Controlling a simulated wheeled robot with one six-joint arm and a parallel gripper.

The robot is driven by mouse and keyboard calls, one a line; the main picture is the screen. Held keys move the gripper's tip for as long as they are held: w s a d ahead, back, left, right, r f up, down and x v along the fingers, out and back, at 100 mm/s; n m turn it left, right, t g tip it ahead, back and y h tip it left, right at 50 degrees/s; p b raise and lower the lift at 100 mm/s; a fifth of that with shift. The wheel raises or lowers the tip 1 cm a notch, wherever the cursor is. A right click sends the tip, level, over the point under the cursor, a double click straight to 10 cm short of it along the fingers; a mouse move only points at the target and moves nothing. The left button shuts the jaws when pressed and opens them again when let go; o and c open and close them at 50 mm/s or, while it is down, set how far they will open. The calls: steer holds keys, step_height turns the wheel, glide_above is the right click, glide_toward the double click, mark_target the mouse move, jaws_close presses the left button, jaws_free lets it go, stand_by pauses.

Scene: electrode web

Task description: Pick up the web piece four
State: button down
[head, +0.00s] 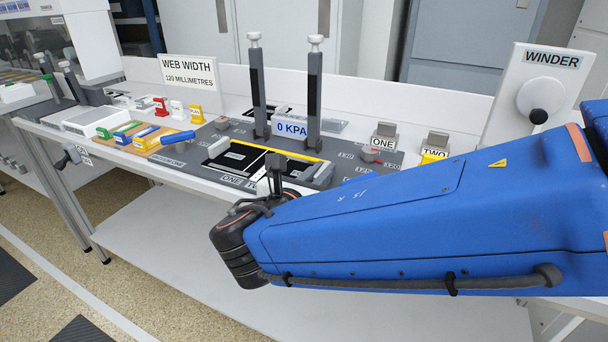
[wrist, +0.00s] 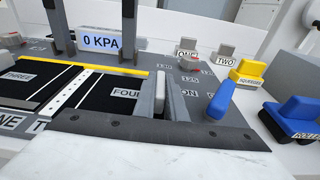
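The black web lies on the grey bench plate in flat pieces parted by white lines. In the wrist view, piece three (wrist: 22,88) is at the left. In the head view, the dark web (head: 243,160) lies left of my gripper (head: 275,163).
A 0 KPA display (head: 290,129) stands behind, between two dark upright posts (head: 314,90). A yellow strip (wrist: 100,69) runs behind the web. A blue handle (wrist: 221,100) and a yellow block (wrist: 250,72) stand to the right. A winder panel (head: 535,95) is farther right.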

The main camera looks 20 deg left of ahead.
mark_target(297, 169)
steer(key=shift+r, duration=0.1)
step_height(297, 169, up, 9)
steer(key=shift+r, duration=0.1)
steer(key=shift+a, duration=0.25)
steer(key=shift+w+a+f, duration=0.2)
steer(key=shift+a+f, duration=0.2)
steer(key=shift+a, duration=0.15)
steer(key=shift+w+a+f, duration=0.2)
steer(key=shift+a+f, duration=0.2)
steer(key=shift+a, duration=0.1)
steer(key=shift+f, duration=3.7)
steer(key=shift+f, duration=0.15)
steer(key=c, duration=1.2)
jaws_free()
